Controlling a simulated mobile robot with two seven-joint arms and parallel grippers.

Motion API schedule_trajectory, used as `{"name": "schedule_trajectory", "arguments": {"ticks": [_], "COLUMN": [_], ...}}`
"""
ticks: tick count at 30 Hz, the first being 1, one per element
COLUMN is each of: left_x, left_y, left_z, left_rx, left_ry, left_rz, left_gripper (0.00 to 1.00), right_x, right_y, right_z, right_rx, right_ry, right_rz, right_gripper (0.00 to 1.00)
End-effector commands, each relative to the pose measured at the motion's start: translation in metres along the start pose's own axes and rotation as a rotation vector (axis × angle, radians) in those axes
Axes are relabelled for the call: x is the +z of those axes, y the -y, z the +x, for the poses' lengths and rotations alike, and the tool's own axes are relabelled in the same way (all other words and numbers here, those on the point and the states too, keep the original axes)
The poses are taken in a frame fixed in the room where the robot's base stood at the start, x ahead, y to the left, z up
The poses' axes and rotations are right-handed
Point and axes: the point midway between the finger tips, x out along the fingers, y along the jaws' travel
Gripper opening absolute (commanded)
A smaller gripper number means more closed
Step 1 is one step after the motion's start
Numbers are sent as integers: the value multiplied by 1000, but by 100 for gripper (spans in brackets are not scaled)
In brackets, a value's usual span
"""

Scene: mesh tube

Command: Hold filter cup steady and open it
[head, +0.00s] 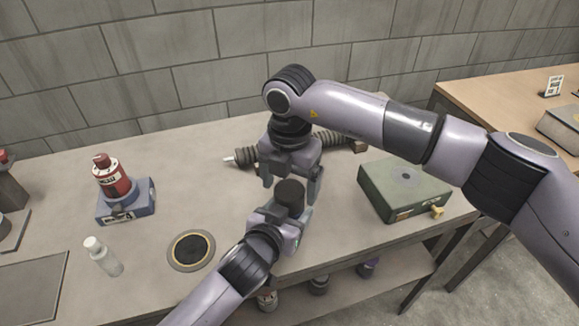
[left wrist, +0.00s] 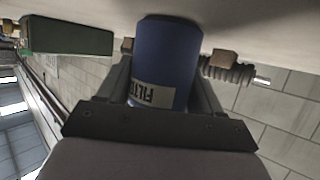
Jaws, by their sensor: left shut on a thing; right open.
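The filter cup stands near the middle of the table; in the head view its round dark top (head: 290,190) shows. In the left wrist view the cup is a blue cylinder (left wrist: 166,55) with a white label, partly readable and upside down in the picture. My left gripper (head: 287,212) comes from the front left and is shut on the cup's sides, a finger on each side in the left wrist view (left wrist: 165,92). My right gripper (head: 290,184) points down just above the cup's top, open, with its fingers either side of it. Contact of its fingers with the top cannot be told.
A dark ribbed hose (head: 245,156) lies behind my right gripper. A green box (head: 400,192) with a brass fitting stands right. Left are a red bottle (head: 112,178) on a blue stand (head: 140,203), a clear bottle (head: 104,258) and a round dark disc (head: 191,249).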

Motion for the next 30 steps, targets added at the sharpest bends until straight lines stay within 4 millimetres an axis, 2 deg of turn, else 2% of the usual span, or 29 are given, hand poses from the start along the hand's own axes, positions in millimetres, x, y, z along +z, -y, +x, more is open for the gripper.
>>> {"name": "schedule_trajectory", "arguments": {"ticks": [1,6,16,17,18,22,26,30], "left_x": [1,1,1,1,1,1,1,1], "left_y": [0,0,0,0,0,0,0,0], "left_z": [0,0,0,0,0,0,0,0], "left_rx": [0,0,0,0,0,0,0,0], "left_ry": [1,1,1,1,1,1,2,2], "left_rz": [0,0,0,0,0,0,-1,-1], "left_gripper": [0,0,0,0,0,0,0,0], "right_x": [0,0,0,0,0,0,0,0], "right_y": [0,0,0,0,0,0,0,0], "right_z": [8,24,28,28,28,28,28,28], "right_rx": [-1,-1,0,0,0,0,0,0], "right_ry": [-2,-1,1,0,0,0,0,0], "right_rz": [0,-2,-3,-3,-3,-3,-17,-136], "right_gripper": [87,87,87,84,71,30,29,29]}}
